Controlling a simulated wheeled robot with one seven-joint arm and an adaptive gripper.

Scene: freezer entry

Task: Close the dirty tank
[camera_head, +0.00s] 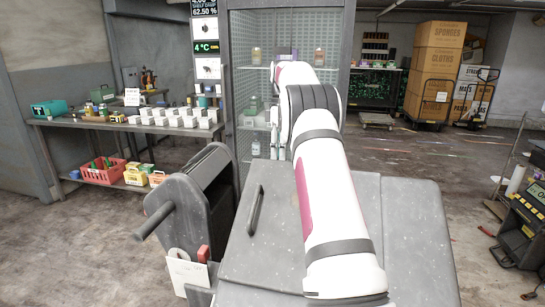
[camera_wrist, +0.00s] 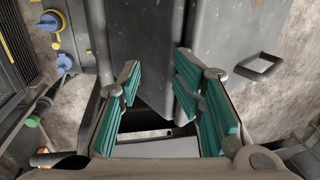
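A large grey scuffed machine body with a broad, flat top panel (camera_head: 415,225) fills the lower middle of the head view; I take it as the tank. A dark bar handle (camera_head: 255,210) lies on its left part. My white arm crosses over it and hides much of it, so I cannot tell whether a lid is open or shut. In the wrist view, my gripper (camera_wrist: 157,78) is open and empty, its teal-padded fingers apart. Grey panels (camera_wrist: 145,35) lie just beyond the fingertips; contact is not clear.
A grey upright unit with a side handle (camera_head: 155,222) stands at the left. Behind are a workbench (camera_head: 60,122) with white cups, a glass-front cabinet (camera_head: 238,60), and stacked cartons (camera_head: 437,65). Yellow-black equipment (camera_head: 525,225) stands at right. Floor shows between them.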

